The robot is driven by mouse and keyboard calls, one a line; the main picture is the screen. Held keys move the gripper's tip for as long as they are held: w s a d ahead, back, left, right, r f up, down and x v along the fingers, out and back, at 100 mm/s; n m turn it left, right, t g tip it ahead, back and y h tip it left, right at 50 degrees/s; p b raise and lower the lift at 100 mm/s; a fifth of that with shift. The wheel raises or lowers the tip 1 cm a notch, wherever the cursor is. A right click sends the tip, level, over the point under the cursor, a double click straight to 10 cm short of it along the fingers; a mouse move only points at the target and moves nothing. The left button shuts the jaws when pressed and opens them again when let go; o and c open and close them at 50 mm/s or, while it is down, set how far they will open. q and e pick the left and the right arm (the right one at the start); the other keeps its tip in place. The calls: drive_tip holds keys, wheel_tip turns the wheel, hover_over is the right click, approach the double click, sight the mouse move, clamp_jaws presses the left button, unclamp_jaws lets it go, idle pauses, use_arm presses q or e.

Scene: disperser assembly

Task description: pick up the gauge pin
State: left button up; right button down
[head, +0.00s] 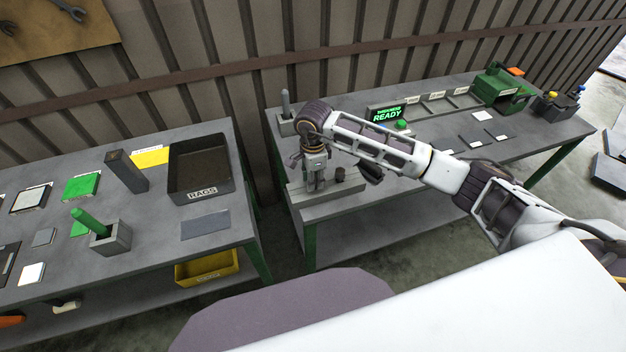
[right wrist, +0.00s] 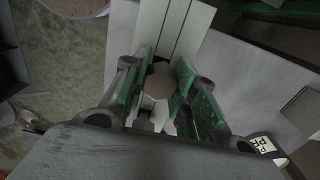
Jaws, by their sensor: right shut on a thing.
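My right gripper (head: 316,184) points down over the light grey slotted fixture (head: 296,196) at the near left corner of the right-hand table. In the right wrist view, its green-padded fingers (right wrist: 162,92) are shut on a small grey-brown piece with a many-sided end, which I take for the gauge pin (right wrist: 159,83). In the head view the fingers hide this piece. I cannot tell whether its lower end touches the fixture, which also shows below it in the right wrist view (right wrist: 178,28). My left gripper is not in view.
The left table holds a RAGS tray (head: 230,184) and a green pin (head: 89,221).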

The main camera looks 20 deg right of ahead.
drive_tip(key=shift+r+b, duration=0.9)
drive_tip(key=shift+r, duration=3.9)
drive_tip(key=shift+d, duration=0.1)
